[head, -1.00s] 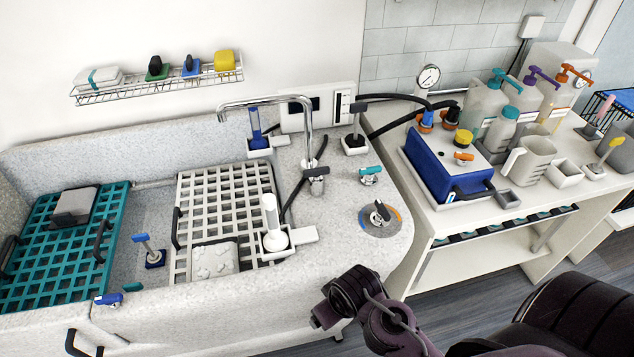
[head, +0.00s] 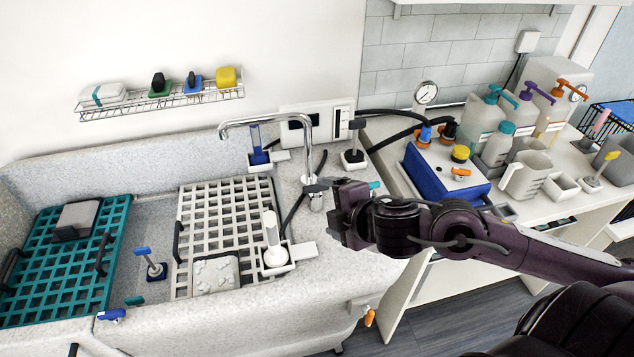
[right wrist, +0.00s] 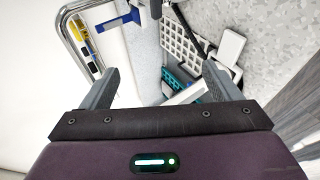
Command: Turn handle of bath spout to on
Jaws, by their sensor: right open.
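The chrome bath spout (head: 268,121) arches over the tub, its bend also showing at the left of the right wrist view (right wrist: 72,32). Its base and small lever handle (head: 316,196) stand on the tub's right ledge; the exact lever angle is too small to tell. My right gripper (head: 337,216) is just right of and nearer than this base, pointing left, with no visible contact. In the right wrist view its two fingers (right wrist: 160,72) are wide apart with nothing held between them. My left gripper is not in view.
A white upright brush-like item (head: 272,232) stands on the ledge near my gripper. A dark-topped item (head: 355,145) stands behind the spout base. White (head: 212,205) and teal (head: 58,255) grates lie in the tub. A blue box (head: 440,178) sits on the right counter.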

